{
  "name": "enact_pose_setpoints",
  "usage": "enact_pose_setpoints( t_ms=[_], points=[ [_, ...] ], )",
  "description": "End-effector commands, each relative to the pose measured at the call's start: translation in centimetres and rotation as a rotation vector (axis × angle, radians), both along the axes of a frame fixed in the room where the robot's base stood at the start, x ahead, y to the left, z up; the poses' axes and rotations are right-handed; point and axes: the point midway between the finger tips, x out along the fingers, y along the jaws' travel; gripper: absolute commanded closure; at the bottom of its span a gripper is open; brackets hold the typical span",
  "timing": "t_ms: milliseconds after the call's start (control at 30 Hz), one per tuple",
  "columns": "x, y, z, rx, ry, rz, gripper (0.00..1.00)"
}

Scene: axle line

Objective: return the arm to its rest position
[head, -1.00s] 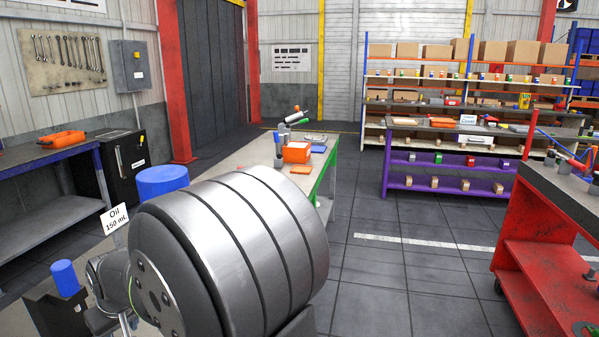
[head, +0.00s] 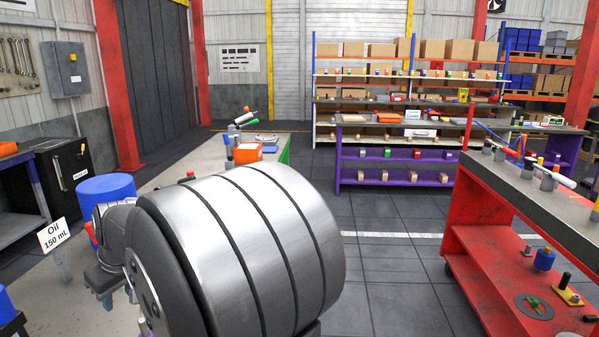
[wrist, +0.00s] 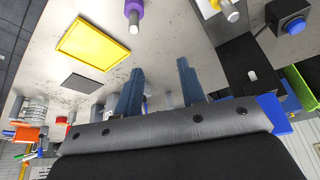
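My gripper (wrist: 161,68) shows in the wrist view with its two blue-grey fingers apart and nothing between them. A pale worktop (wrist: 200,45) lies beyond the fingertips, apart from them as far as I can tell. In the head view my large silver arm link fills the lower middle and hides part of the bench behind it. Smaller grey parts of my arm show at its left.
The wrist view shows a yellow-rimmed tray (wrist: 92,44), a dark square (wrist: 83,83) and a blue button box (wrist: 292,22). In the head view, a blue cylinder (head: 104,188) and an oil sign (head: 53,235) stand left; a red cart (head: 470,222) stands right. Open floor (head: 385,205) lies between.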

Motion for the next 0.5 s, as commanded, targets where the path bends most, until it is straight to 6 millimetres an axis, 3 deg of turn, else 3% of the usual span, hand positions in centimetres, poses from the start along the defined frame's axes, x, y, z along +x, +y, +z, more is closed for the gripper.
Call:
enact_pose_setpoints(
  t_ms=[500],
  points=[
    [6.9,4.4,-1.5,-0.002,0.002,-0.019,0.63]
  ],
)
